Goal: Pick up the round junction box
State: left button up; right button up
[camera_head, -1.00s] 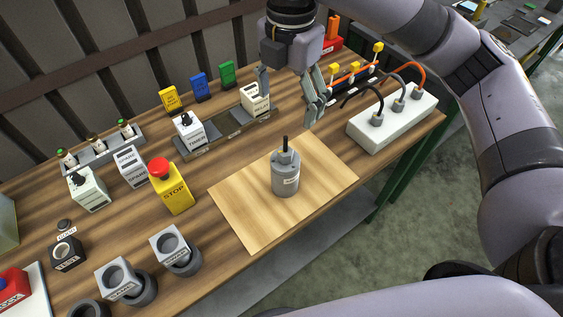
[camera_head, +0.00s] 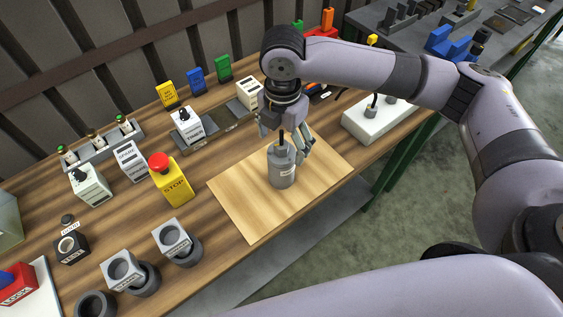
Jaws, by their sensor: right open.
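The round junction box (camera_head: 281,172) is a grey upright cylinder with a small label and a dark stem on top. It stands on a light wooden board (camera_head: 238,205) near the middle of the workbench. My right gripper (camera_head: 286,143) is open and points down at the upper part of the box, with its fingers close around or beside the stem. I cannot tell whether a finger touches the box. My left gripper is not in view.
A yellow STOP button box (camera_head: 172,185) stands left of the board. A timer box (camera_head: 187,125) stands behind it. A white block with cables (camera_head: 372,126) is at the right, partly behind my right arm. Grey sockets (camera_head: 178,242) stand at the front left. The board's front is clear.

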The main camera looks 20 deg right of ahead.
aim_at(281, 157)
notch_tip(281, 157, down, 3)
jog(key=shift+f, duration=0.2)
jog(key=shift+a+r, duration=0.1)
grip_shut()
dwell(1.0)
